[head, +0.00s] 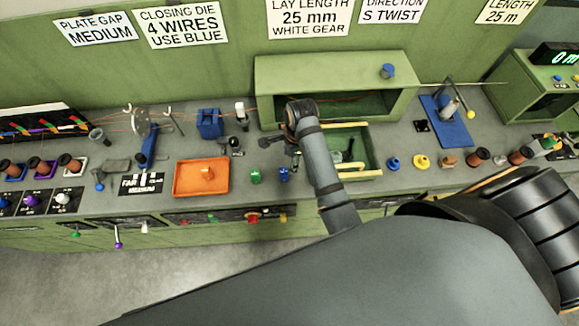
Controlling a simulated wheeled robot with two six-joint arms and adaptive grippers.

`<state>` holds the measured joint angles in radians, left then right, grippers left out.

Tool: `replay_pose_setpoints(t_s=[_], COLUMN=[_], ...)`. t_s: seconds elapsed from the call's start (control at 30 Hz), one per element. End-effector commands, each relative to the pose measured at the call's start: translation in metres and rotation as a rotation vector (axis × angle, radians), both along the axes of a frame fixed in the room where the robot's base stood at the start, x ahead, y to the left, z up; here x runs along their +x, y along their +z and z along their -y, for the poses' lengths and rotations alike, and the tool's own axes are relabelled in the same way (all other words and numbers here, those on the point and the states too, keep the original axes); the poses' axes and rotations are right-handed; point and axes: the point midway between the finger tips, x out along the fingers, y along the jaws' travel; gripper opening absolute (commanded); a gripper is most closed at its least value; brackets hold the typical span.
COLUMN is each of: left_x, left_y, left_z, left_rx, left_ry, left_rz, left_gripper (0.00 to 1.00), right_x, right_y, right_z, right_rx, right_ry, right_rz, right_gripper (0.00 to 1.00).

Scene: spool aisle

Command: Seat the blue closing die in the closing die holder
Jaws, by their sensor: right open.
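A small blue piece (284,174), which looks like the blue closing die, stands on the grey bench beside a similar green piece (256,176). My right gripper (277,147) is open, just behind the blue piece in the picture; its fingers are small and partly hidden by my wrist. I see nothing between them. A blue block (210,123) stands along the wire line, right of the round plate (141,123); it may be the closing die holder, but I cannot tell for sure. My left gripper is not in view.
An orange tray (182,188) holding an orange piece lies left of the green piece. A green open-fronted housing (330,66) stands behind my right wrist, and a green bin (371,160) is right of it. Thin wires run along the bench's back. Signs read "4 wires use blue".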

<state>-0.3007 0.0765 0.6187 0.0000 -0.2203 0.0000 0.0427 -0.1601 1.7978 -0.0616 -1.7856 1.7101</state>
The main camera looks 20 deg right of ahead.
Motion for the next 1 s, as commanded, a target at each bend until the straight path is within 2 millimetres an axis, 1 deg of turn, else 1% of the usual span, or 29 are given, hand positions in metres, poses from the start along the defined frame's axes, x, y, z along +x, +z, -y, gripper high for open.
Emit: replay_pose_setpoints(t_s=[0.03, 0.1, 0.27, 0.5, 0.6, 0.77, 1.0], left_x=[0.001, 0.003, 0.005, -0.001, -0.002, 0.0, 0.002], left_y=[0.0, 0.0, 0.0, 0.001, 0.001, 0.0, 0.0], left_z=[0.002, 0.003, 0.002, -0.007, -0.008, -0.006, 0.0], left_rx=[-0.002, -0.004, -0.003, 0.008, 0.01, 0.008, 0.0], left_ry=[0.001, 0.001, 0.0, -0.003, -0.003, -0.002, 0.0], left_rz=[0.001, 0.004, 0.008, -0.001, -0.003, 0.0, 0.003], left_gripper=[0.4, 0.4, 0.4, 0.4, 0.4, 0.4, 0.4], right_x=[0.005, 0.008, 0.009, 0.01, 0.01, 0.01, 0.012], right_y=[0.001, 0.002, -0.001, -0.04, -0.049, -0.054, -0.092], right_z=[-0.006, -0.011, -0.012, -0.017, -0.018, -0.018, -0.023], right_rx=[0.012, 0.02, 0.022, 0.022, 0.022, 0.021, 0.022], right_ry=[-0.052, -0.105, -0.13, -0.127, -0.127, -0.127, -0.126], right_rz=[-0.016, -0.032, -0.039, -0.039, -0.037, -0.036, -0.038], right_gripper=[0.55, 0.55, 0.55, 0.55, 0.55, 0.55, 0.55])
